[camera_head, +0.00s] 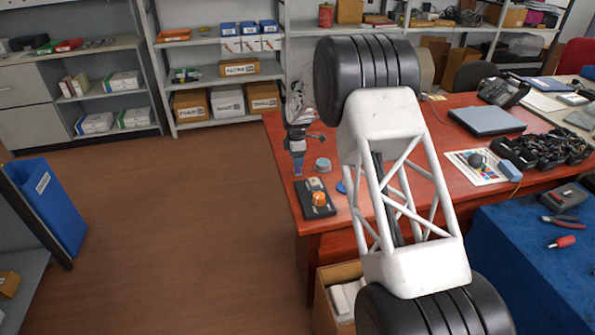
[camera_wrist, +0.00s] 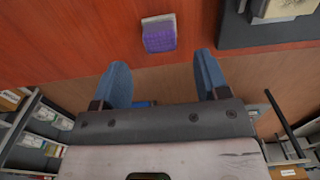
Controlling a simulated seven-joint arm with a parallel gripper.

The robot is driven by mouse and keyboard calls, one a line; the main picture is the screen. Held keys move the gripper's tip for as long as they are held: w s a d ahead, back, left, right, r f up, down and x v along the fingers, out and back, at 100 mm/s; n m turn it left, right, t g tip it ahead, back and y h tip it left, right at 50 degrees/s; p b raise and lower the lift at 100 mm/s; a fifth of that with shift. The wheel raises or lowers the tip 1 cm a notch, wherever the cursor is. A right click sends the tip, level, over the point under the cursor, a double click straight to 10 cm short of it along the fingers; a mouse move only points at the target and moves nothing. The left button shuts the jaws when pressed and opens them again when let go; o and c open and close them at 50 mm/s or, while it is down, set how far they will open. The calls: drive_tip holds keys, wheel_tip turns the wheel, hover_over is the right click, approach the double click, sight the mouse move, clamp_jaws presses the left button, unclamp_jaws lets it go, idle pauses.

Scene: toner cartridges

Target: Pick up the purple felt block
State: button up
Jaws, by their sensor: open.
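The purple felt block (camera_wrist: 159,38) lies on the red-brown tabletop in the wrist view, near the top centre, with a pale strip along its far edge. It sits beyond my fingertips, roughly in line with the gap between them. My gripper (camera_wrist: 162,60) has two blue fingers spread apart, with nothing between them. In the head view my gripper (camera_head: 298,165) hangs over the left edge of the red desk.
A black tray (camera_head: 324,211) with an orange item and a pale item lies near the gripper; a dark tray edge (camera_wrist: 235,36) shows right of the block. A round tin (camera_head: 323,164) and a blue disc (camera_head: 341,187) are close by. The desk's left edge is near.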

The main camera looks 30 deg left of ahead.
drive_tip(key=shift+d+f, duration=0.1)
drive_tip(key=shift+f, duration=2.5)
drive_tip(key=c, duration=1)
drive_tip(key=shift+r, duration=0.1)
drive_tip(key=shift+r, duration=4.95)
